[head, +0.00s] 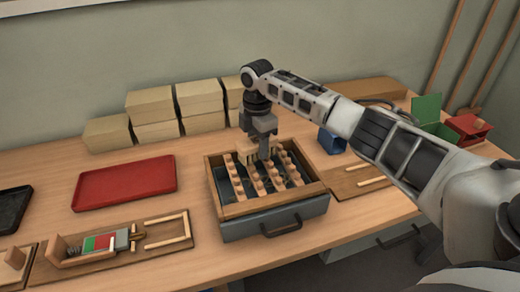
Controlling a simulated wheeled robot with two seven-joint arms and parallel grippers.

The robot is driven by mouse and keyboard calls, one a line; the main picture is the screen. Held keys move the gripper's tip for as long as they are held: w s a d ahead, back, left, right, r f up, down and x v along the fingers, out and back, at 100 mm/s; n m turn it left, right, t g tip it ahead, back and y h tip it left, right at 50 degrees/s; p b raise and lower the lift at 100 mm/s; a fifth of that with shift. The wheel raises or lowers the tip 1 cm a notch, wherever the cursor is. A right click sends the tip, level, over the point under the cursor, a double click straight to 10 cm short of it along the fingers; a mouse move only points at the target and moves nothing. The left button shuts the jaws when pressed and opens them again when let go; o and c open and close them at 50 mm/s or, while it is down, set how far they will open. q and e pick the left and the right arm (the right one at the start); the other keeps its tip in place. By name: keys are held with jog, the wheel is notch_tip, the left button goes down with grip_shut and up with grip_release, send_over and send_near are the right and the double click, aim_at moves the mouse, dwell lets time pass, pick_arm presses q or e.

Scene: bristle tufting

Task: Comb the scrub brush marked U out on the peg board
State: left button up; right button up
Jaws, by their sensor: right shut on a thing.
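My right gripper (264,150) reaches down over a wood-framed drawer (318,190) with a grey front. Its jaws are shut on a small tan wooden piece (246,146) at the drawer's back part. This may be a scrub brush, but no U mark can be read. Inside the drawer, rows of small tan wooden blocks (257,181) stand on a dark floor. I cannot tell whether the held piece touches them. No peg board can be made out for certain. My left gripper is not in view.
A red tray (125,184) and a black tray (13,209) lie to the left. A wooden fixture with a red and green patch (100,243) is at the front left. Tan boxes (150,104) stand along the wall. A blue cup (331,142) stands right of the drawer.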

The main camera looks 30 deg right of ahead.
jog(key=shift+r+p, duration=1.1)
jog(key=shift+r, duration=1.95)
